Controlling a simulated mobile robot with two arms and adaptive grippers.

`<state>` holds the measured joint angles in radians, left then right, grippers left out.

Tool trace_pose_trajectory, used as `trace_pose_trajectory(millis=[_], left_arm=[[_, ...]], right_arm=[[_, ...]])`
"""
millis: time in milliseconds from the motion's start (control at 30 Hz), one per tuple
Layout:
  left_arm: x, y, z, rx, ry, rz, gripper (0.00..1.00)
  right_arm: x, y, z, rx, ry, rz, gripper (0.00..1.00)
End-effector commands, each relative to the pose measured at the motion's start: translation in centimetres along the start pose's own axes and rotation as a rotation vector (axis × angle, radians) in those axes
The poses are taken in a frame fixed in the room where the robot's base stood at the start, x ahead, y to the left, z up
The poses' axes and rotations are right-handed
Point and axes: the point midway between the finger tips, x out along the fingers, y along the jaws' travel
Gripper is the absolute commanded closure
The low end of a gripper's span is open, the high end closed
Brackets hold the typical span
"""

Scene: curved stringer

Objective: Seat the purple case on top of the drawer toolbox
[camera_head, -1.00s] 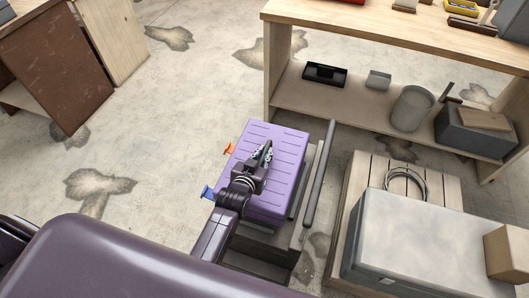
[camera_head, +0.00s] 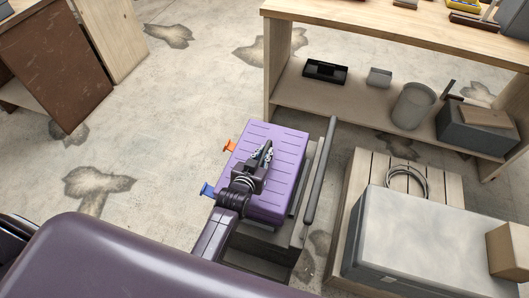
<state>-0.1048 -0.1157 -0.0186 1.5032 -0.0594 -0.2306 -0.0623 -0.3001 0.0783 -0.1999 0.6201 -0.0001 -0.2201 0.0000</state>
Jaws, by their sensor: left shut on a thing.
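The purple case (camera_head: 287,150) is below me near the middle of the head view, its ribbed lid facing up. An orange latch (camera_head: 229,146) and a blue latch (camera_head: 207,189) stick out on its left side. My left gripper (camera_head: 264,155) is over the middle of the lid, shut on the case, probably by its handle, which the fingers hide. Under and beside the case is a grey drawer toolbox (camera_head: 265,247), mostly hidden by the case and my arm. I cannot tell whether the case touches it. My right gripper is not in view.
A long dark bar (camera_head: 320,172) runs along the right side of the toolbox. A wooden pallet (camera_head: 363,176) with a large grey case (camera_head: 430,240) stands to the right. A wooden workbench (camera_head: 400,32) with a loaded lower shelf is behind. Floor on the left is clear.

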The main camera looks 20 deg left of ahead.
Motion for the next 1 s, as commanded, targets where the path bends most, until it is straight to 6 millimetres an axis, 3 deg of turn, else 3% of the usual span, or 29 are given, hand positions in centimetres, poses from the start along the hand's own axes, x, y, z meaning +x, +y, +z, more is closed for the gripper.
trace_pose_trajectory(millis=[433, 467, 600, 1000], left_arm=[[0.2, 0.0, -0.3, 0.0, 0.012, 0.0, 1.0], [0.2, 0.0, -0.3, 0.0, 0.012, 0.0, 0.84], [0.2, 0.0, -0.1, 0.0, 0.008, 0.0, 0.69], [-0.4, 0.0, 0.7, 0.0, -0.007, 0.0, 0.67]], right_arm=[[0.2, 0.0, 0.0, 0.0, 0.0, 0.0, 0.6], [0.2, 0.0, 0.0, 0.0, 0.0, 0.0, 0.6], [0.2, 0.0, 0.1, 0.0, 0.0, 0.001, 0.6], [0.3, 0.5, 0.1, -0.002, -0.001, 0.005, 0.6]])
